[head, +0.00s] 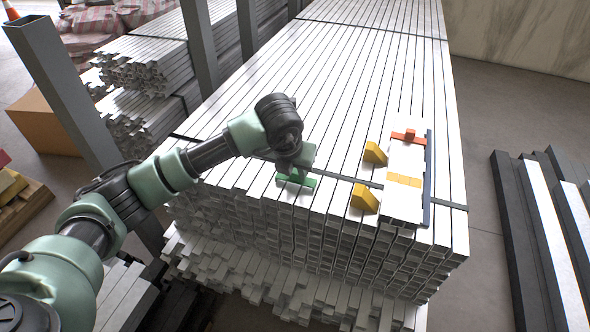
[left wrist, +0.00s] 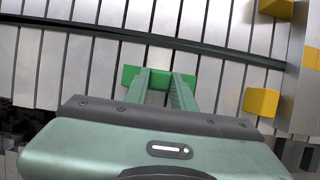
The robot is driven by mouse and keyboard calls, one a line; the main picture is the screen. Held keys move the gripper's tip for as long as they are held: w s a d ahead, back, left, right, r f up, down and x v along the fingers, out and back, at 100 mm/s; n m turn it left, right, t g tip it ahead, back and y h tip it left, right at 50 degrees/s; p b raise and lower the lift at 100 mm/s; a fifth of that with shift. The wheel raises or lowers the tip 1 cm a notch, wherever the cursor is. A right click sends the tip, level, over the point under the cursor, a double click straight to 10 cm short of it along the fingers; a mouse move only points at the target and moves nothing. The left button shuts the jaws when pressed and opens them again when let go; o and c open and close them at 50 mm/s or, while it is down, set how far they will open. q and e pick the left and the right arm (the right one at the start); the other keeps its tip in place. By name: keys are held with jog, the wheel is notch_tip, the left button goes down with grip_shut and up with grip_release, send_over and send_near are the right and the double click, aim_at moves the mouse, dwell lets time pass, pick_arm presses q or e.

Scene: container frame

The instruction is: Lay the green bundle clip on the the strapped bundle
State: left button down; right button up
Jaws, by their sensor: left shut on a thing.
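The green bundle clip (head: 297,181) is at the lower middle of the head view, on or just above the pale tubes of the large stack; I cannot tell which. My left gripper (head: 295,172) is shut on the clip from above. To the right, a pale strapped bundle (head: 406,157) lies on the stack. It carries an orange-red clip (head: 409,136) and a yellow band (head: 404,180). My right gripper is not in view.
Two yellow wedges (head: 364,198) stand between my left gripper and the pale bundle. A dark blue bar (head: 428,178) runs along the bundle's right side. A dark strap (head: 452,205) crosses the large stack (head: 330,60). The stack's far top is clear.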

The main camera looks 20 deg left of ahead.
pick_arm(q)
jog(key=c, duration=1.2)
grip_release()
jog(key=shift+f, duration=0.1)
